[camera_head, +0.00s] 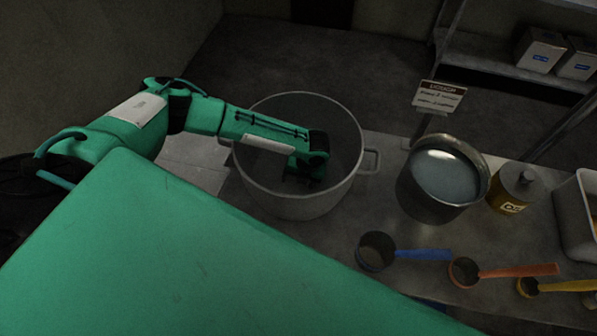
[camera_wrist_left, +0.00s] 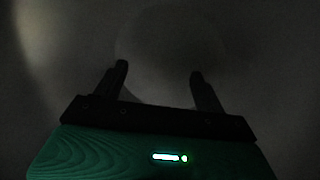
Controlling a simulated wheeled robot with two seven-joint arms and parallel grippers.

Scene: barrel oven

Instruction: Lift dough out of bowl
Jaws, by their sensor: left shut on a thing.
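A large grey metal bowl (camera_head: 300,207) with a side handle stands at the left of the counter. My left arm reaches over its rim, and my left gripper (camera_head: 303,178) is down inside it. In the left wrist view the two dark fingers of the gripper (camera_wrist_left: 158,80) stand apart, shut on the dough. A dim, pale, rounded shape, seemingly the dough (camera_wrist_left: 165,48), shows between and beyond the fingers. In the head view the gripper and bowl wall hide the dough. My right gripper is in neither view.
Blue (camera_head: 375,252), orange (camera_head: 463,271) and yellow (camera_head: 528,288) scoops lie along the front. A small sign (camera_head: 439,97) stands behind the pot.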

